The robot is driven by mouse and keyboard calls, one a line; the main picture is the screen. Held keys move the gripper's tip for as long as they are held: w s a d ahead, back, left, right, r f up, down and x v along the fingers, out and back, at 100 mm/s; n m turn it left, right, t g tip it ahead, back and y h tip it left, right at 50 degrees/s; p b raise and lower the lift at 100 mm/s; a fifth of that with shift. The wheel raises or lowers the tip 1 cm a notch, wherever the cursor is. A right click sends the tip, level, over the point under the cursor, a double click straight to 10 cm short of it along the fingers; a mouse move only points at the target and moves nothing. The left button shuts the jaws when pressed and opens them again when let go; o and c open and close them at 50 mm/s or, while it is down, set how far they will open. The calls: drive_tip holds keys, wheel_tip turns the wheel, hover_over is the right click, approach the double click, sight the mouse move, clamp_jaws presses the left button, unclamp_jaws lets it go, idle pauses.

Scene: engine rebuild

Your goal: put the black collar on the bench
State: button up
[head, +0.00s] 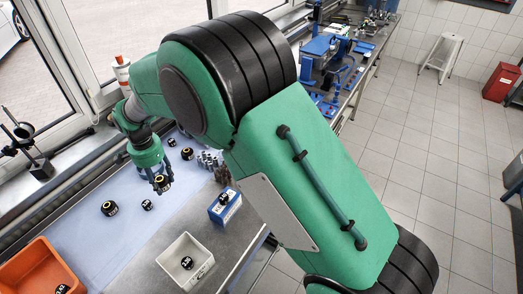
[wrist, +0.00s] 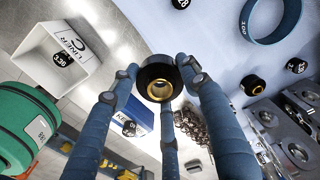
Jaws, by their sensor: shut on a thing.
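My gripper (head: 160,178) is shut on a black collar (wrist: 152,76) with a brass-coloured bore. In the wrist view the blue fingers close around the collar from several sides. In the head view the collar (head: 163,184) shows small at the fingertips, over the bench (head: 135,252). It looks held above the surface, but the exact gap is hard to judge. Several other black round parts lie on the bench's pale blue mat (head: 90,240), one (head: 109,208) with a brass-coloured middle. My arm hides part of the bench.
A white bin (head: 166,261) holds a black labelled part. An orange bin (head: 22,273) stands front left. A blue-and-white box (head: 224,210) and grey metal parts (head: 208,160) stand right of my gripper. A blue ring (wrist: 249,34) lies in the wrist view. Mat between parts is clear.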

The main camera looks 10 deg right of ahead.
drive_tip(key=w+d+m+p, duration=0.25)
drive_tip(key=w+d, duration=0.35)
drive_tip(key=d, duration=0.8)
drive_tip(key=w+d+m+p, duration=0.1)
drive_tip(key=w+d+m, duration=0.45)
drive_tip(key=d, duration=0.85)
drive_tip(key=w+d+m+p, duration=0.2)
drive_tip(key=w+d, duration=0.5)
drive_tip(key=d, duration=0.7)
drive_tip(key=d+m+p, duration=0.3)
drive_tip(key=d+m, duration=0.1)
drive_tip(key=d, duration=2)
drive_tip(key=f, duration=1)
drive_tip(key=shift+s, duration=0.4)
drive_tip(key=shift+w, duration=0.15)
drive_tip(key=shift+w+d+f+p, duration=0.2)
drive_tip(key=shift+w+d, duration=0.55)
drive_tip(key=shift+w, duration=1.8)
drive_tip(key=shift+w+d+f+p, duration=0.2)
drive_tip(key=shift+w+d, duration=0.5)
drive_tip(key=shift+w, duration=1.8)
drive_tip(key=shift+w+d+f+p, duration=0.2)
drive_tip(key=shift+w+d, duration=0.55)
drive_tip(key=shift+w, duration=1.8)
drive_tip(key=shift+f, duration=0.15)
drive_tip(key=shift+c, duration=0.2)
drive_tip(key=shift+f, duration=1.7)
